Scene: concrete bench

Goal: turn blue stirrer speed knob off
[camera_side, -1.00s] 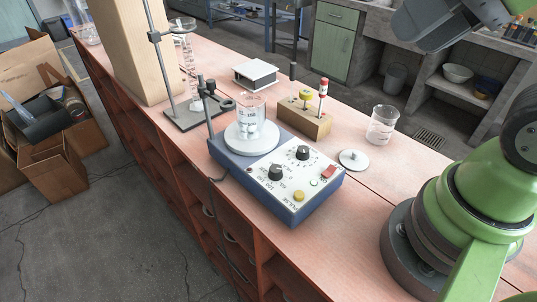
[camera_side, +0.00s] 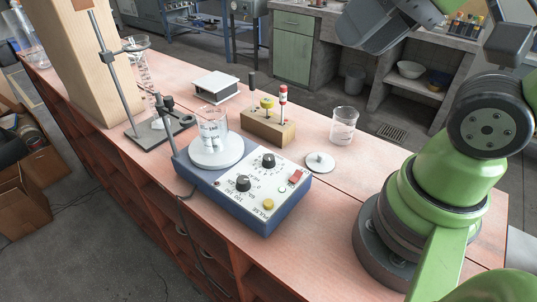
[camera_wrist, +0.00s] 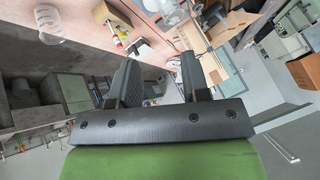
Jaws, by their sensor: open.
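The blue stirrer (camera_side: 262,222) stands on the bench in the side view, with a beaker (camera_side: 213,133) on its round white plate. Its white panel has two black knobs, an upper knob (camera_side: 268,160) and a lower knob (camera_side: 243,184). The print beside them is too small to tell which is the speed knob. The panel also has a red switch (camera_side: 296,176) and a yellow button (camera_side: 268,204). My gripper (camera_wrist: 158,62) is open and empty in the wrist view. In the side view it is high at the top right, well apart from the stirrer.
A wooden block with upright tools (camera_side: 268,129), a glass beaker (camera_side: 343,125) and a round white lid (camera_side: 319,163) stand beside the stirrer. A white platform (camera_side: 215,87) and a stand (camera_side: 158,130) with glassware are behind it. Bench between stirrer and my base is clear.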

